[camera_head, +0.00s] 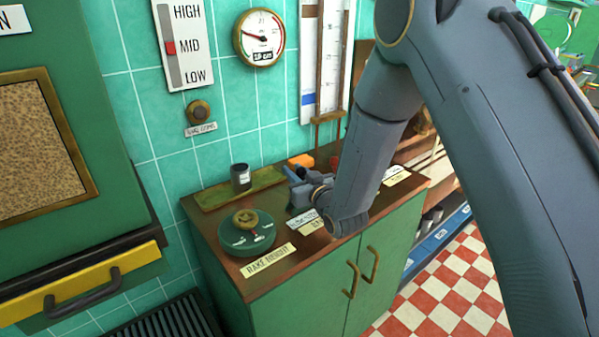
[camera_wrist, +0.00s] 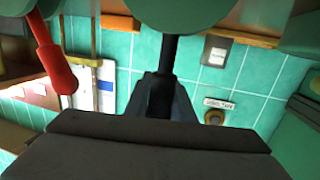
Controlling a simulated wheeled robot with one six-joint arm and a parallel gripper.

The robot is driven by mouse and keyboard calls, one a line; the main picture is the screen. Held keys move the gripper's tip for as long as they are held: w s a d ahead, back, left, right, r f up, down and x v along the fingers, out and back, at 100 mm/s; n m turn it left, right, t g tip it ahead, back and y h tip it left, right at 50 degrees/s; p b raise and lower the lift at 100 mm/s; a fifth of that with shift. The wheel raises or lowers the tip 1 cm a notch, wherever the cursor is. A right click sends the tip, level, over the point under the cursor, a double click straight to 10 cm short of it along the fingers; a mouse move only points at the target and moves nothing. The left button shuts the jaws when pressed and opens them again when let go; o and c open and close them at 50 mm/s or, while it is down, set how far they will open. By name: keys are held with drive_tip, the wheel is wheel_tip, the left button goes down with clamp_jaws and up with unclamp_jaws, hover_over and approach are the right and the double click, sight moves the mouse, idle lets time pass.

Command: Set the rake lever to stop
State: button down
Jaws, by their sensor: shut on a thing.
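My gripper (camera_head: 298,178) is low over the wooden counter top, among the controls right of the green dial. In the wrist view, which appears upside down, my gripper (camera_wrist: 165,98) is shut on a dark upright lever stem (camera_wrist: 169,52). The stem runs to a rounded green base (camera_wrist: 180,12). Whether this is the rake lever cannot be read for sure, as my arm covers part of the labels. A lever with a red handle (camera_wrist: 58,78) stands beside my gripper, apart from it. Its red also shows just past my wrist in the head view (camera_head: 335,161).
A green dial with a brass knob (camera_head: 246,218) sits left on the counter (camera_head: 226,263), behind a label (camera_head: 269,258). A dark jar (camera_head: 240,178) stands on a green-brass strip at the wall. A gauge (camera_head: 259,38) and a HIGH-MID-LOW slider panel (camera_head: 185,45) hang above.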

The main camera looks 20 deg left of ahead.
drive_tip(key=c, duration=1.5)
unclamp_jaws()
drive_tip(key=shift+a, duration=0.1)
drive_tip(key=b+v, duration=0.2)
drive_tip(key=v, duration=0.6)
